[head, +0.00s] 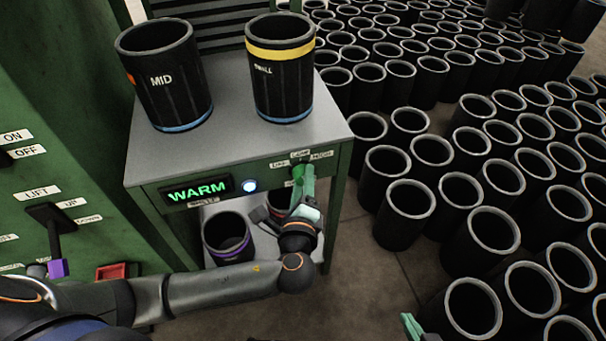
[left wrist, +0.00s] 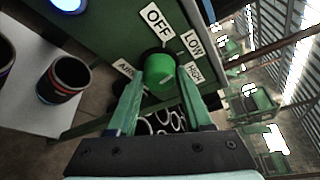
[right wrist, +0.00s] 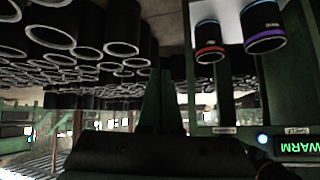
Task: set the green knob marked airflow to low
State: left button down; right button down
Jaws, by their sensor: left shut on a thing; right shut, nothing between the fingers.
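The green knob (head: 298,165) is on the front panel of the grey-topped machine, with small labels around it. In the left wrist view the green knob (left wrist: 159,68) is round, with labels OFF (left wrist: 157,19), LOW (left wrist: 192,43) and HIGH (left wrist: 194,72) around it, and the airflow label (left wrist: 126,68) beside it. My left gripper (head: 302,181) is shut on the knob, one finger on each side. Which label the knob points to I cannot tell. My right gripper (head: 410,324) is shut and empty, low at the bottom edge, away from the panel.
Black sleeves marked MID (head: 165,85) and SMALL (head: 280,75) stand on the machine top. A lit WARM display (head: 197,190) and a blue light (head: 250,186) are left of the knob. Many black sleeves (head: 405,205) crowd the floor at right. A green lever cabinet (head: 70,150) stands at left.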

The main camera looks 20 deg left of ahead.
pick_arm(q)
jog(key=m+g+p, duration=0.1)
jog(key=m+p, duration=0.1)
jog(key=p, duration=0.4)
jog(key=shift+w+r+y, duration=0.1)
jog(key=shift+y, duration=0.3)
dwell(0.3)
jog(key=shift+c, duration=1.6)
grip_release()
